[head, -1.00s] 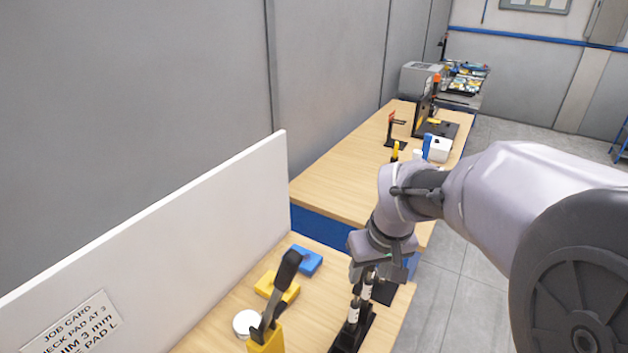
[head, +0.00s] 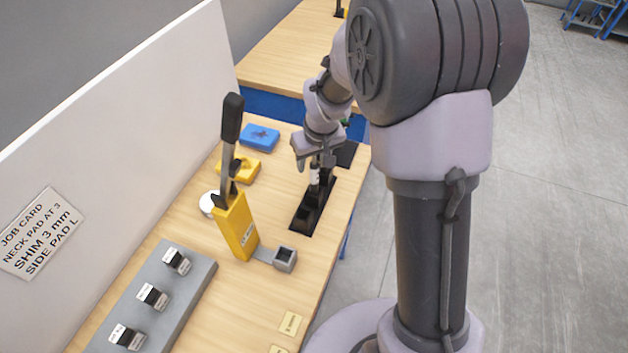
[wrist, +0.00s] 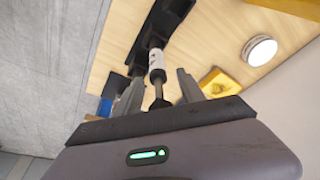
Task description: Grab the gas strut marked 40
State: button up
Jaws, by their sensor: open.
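A gas strut (head: 315,177) with a white label stands in a long black rack (head: 301,222) on the wooden bench. In the wrist view the strut (wrist: 157,66) shows its pale label and thin rod, but I cannot read the number. My gripper (head: 318,160) is over the rack at the strut's upper end. In the wrist view my gripper (wrist: 158,88) is open, with one finger on each side of the rod. I see no clear contact. My gripper and arm partly hide the strut and the rack's far end in the head view.
A yellow lever tool (head: 237,226) with a tall black handle stands left of the rack. Yellow (head: 243,167) and blue (head: 260,137) blocks and a white disc (head: 207,204) lie nearby. A white panel (head: 150,130) borders the bench's left side.

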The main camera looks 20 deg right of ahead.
jog(key=shift+s+r, duration=0.1)
jog(key=shift+r, duration=0.05)
jog(key=shift+c, duration=0.6)
grip_shut()
dwell(0.6)
